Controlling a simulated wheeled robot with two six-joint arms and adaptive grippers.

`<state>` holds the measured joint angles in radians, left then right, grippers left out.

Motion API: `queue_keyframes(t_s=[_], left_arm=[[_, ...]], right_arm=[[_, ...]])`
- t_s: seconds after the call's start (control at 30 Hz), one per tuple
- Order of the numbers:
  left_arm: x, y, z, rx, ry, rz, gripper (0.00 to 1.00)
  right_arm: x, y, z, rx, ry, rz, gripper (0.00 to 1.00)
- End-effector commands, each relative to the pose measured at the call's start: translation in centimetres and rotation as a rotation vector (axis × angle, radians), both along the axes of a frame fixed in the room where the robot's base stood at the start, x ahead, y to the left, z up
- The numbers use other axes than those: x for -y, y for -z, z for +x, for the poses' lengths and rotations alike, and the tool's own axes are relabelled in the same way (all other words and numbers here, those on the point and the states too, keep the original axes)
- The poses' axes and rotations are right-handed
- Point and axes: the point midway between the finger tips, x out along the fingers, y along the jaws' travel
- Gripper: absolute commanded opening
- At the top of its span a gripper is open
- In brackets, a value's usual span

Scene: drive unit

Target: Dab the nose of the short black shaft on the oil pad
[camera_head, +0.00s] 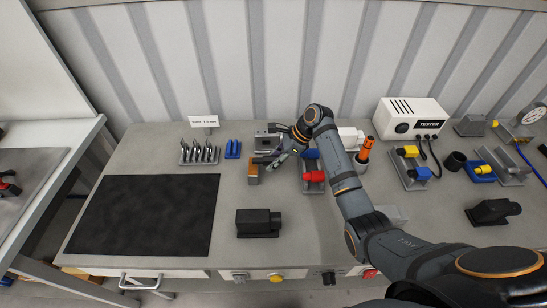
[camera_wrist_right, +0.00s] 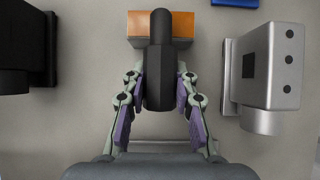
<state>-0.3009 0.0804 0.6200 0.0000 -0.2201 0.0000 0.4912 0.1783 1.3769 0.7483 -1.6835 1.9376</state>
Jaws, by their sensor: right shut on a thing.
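The short black shaft (camera_wrist_right: 159,75) lies lengthwise between the fingers of my right gripper (camera_wrist_right: 159,92) in the right wrist view. The gripper is shut on it, and its nose points away from the palm. The orange oil pad (camera_wrist_right: 183,28) lies beyond the fingertips, with the shaft's nose overlapping it in this view. I cannot tell whether nose and pad touch. In the head view my right gripper (camera_head: 272,160) is low over the bench, just beside the oil pad (camera_head: 253,176). The shaft is hard to make out there. My left gripper is not in view.
A grey metal block (camera_wrist_right: 268,65) stands close to the right of the gripper in the wrist view. A black motor-like block (camera_head: 258,223) is nearer the front. A rack of pins (camera_head: 200,154) and a blue holder (camera_head: 233,149) stand behind left. The black mat (camera_head: 145,215) is clear.

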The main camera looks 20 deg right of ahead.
Motion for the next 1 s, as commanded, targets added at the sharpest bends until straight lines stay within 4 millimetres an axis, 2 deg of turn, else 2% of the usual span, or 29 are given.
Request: queue_keyframes(t_s=[0.53,1.0], left_arm=[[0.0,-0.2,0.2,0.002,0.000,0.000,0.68],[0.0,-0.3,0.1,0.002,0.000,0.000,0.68]], right_arm=[[0.0,0.1,0.0,0.001,0.001,0.000,0.00],[0.0,1.0,0.0,0.001,0.001,0.001,0.00]])
